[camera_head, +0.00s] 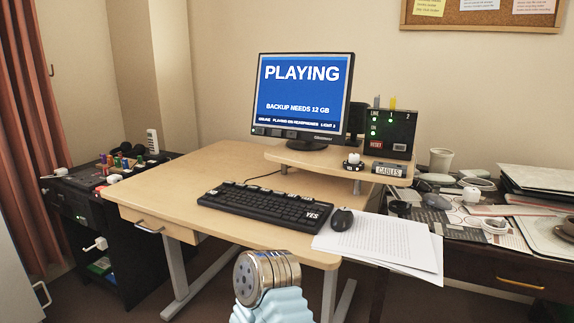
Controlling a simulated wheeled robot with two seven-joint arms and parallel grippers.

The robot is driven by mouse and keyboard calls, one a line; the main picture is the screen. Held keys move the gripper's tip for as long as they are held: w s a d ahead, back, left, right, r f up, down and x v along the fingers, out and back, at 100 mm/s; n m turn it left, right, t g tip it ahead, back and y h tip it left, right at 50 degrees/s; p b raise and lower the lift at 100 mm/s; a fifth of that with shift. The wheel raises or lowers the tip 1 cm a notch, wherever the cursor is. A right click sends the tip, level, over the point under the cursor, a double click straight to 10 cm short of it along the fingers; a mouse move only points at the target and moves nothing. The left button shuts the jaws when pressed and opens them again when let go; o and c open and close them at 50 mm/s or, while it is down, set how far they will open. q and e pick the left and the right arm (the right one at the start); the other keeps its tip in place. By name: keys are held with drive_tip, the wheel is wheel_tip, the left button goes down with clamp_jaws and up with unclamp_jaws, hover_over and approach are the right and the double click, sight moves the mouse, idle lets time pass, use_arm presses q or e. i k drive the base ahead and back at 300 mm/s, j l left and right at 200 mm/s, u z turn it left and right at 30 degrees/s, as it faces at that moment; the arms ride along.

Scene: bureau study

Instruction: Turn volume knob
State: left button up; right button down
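A small round black knob-like piece with a white top (353,162) sits on the raised wooden shelf, right of the monitor; it may be the volume knob, but it is too small to read any mark. The monitor (303,97) shows "PLAYING" and "BACKUP NEEDS 12 GB", with a line of small text below that mentions headphones. A silver round joint on a light blue link of my own arm (268,280) shows at the bottom middle, in front of the desk. I see no gripper fingers, and nothing of mine touches the knob-like piece.
A keyboard (265,205), mouse (342,219) and papers (385,243) lie on the desk. A black box with lights (390,133) and a "CABLES" label (389,170) stand on the shelf. A cluttered dark table (510,266) is right; a black cabinet (98,215) left. The desk's left part is clear.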

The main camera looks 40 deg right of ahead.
sight(354, 158)
drive_tip(key=z, duration=1.9)
drive_tip(key=l, duration=0.2)
